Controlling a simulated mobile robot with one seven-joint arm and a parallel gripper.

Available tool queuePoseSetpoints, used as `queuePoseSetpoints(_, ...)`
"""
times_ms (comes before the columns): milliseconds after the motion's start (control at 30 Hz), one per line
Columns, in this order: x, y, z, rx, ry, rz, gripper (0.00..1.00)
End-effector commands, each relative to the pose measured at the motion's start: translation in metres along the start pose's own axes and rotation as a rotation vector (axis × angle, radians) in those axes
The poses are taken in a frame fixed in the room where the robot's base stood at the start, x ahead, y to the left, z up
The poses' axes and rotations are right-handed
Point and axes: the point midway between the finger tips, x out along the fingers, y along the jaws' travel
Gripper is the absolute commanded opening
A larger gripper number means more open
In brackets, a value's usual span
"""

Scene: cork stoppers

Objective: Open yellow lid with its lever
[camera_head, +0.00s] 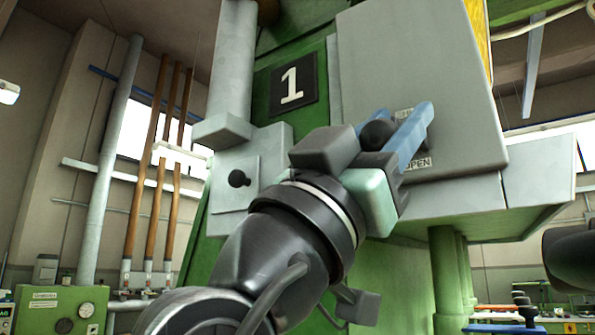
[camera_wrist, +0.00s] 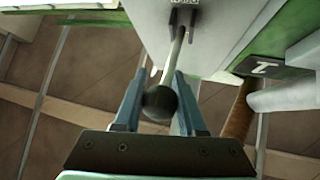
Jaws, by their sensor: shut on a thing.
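The lever has a black ball knob (camera_head: 377,133), and its thin metal rod (camera_wrist: 177,50) runs up to a mount on the grey housing in the wrist view. My gripper (camera_head: 405,114) has blue fingers on either side of the knob and is shut on it. The knob also shows between the fingers in the wrist view (camera_wrist: 160,103). An "OPEN" label (camera_head: 417,163) is on the housing just below the fingers, and another label is partly hidden behind them. A yellow strip (camera_head: 478,30), perhaps part of the yellow lid, shows at the housing's upper right edge.
The grey housing (camera_head: 430,60) stands close behind my gripper, with a grey ledge (camera_head: 455,205) below it. A green machine body with a "1" sign (camera_head: 292,85) is to the left. A grey box with a small black knob (camera_head: 239,178) sits beside my wrist.

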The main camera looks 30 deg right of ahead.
Motion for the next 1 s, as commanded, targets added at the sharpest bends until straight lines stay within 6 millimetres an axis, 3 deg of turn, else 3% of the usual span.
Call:
queuePoseSetpoints(300,-0.0066,0.0043,0.0142,-0.001,-0.006,0.006,0.0)
queuePoseSetpoints(1000,-0.0063,0.0051,0.0162,-0.005,-0.008,0.008,0.0)
